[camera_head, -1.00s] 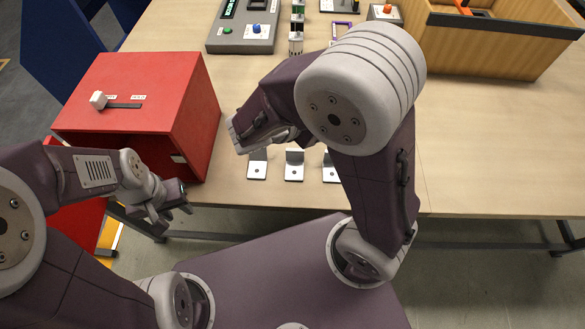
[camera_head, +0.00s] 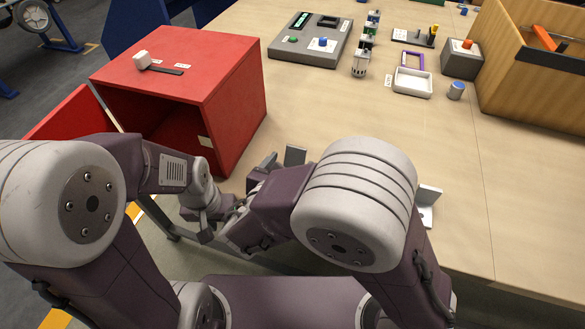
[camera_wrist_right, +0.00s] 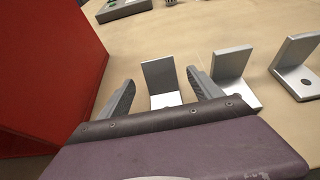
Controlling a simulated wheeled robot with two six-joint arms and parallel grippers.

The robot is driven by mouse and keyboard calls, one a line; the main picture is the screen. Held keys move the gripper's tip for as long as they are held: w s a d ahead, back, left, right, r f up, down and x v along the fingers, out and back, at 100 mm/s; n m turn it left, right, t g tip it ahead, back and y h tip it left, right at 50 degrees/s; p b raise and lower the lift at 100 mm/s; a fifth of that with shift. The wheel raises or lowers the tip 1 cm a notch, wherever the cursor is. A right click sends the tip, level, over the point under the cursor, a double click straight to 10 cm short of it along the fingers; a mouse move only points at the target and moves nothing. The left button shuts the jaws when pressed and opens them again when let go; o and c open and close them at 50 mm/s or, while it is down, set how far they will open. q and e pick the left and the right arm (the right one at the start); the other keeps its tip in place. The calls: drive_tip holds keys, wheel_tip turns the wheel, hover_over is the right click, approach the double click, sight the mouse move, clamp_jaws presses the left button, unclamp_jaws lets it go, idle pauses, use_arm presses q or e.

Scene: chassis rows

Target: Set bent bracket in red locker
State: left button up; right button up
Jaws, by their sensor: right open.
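The red locker (camera_head: 225,85) stands at the left of the table, its front open and its door swung out to the left. A grey L-shaped bent bracket (camera_head: 295,155) stands right of the locker; it also shows in the right wrist view (camera_wrist_right: 159,75). Two similar brackets, a middle one (camera_wrist_right: 232,66) and a right one (camera_wrist_right: 297,62), stand in a row beside it. My right gripper (camera_wrist_right: 160,84) is open, its fingers either side of the leftmost bracket; contact is unclear. My left gripper (camera_head: 207,222) hangs near the locker's front; its jaws are unclear.
A grey button panel (camera_head: 312,38), a white tray (camera_head: 412,82), a box with an orange button (camera_head: 462,58) and a small blue-topped cylinder (camera_head: 456,91) stand farther back. A wooden crate (camera_head: 535,85) is at the right. The mid-right tabletop is clear.

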sight(295, 157)
drive_tip(key=b+x, duration=0.1)
drive_tip(key=x, duration=0.3)
drive_tip(key=shift+w+d+f, duration=0.1)
drive_tip(key=shift+w+f, duration=0.15)
drive_tip(key=shift+s+r, duration=0.1)
drive_tip(key=shift+c, duration=0.6)
clamp_jaws()
drive_tip(key=shift+r, duration=0.1)
wheel_tip(295, 157, up, 5)
drive_tip(key=shift+f+p, duration=0.15)
drive_tip(key=shift+p, duration=1.05)
drive_tip(key=s+d+r+p, duration=0.1)
drive_tip(key=s+d+r, duration=0.5)
drive_tip(key=s+d, duration=0.1)
drive_tip(key=shift+s+d+p, duration=0.35)
drive_tip(key=shift+s, duration=0.55)
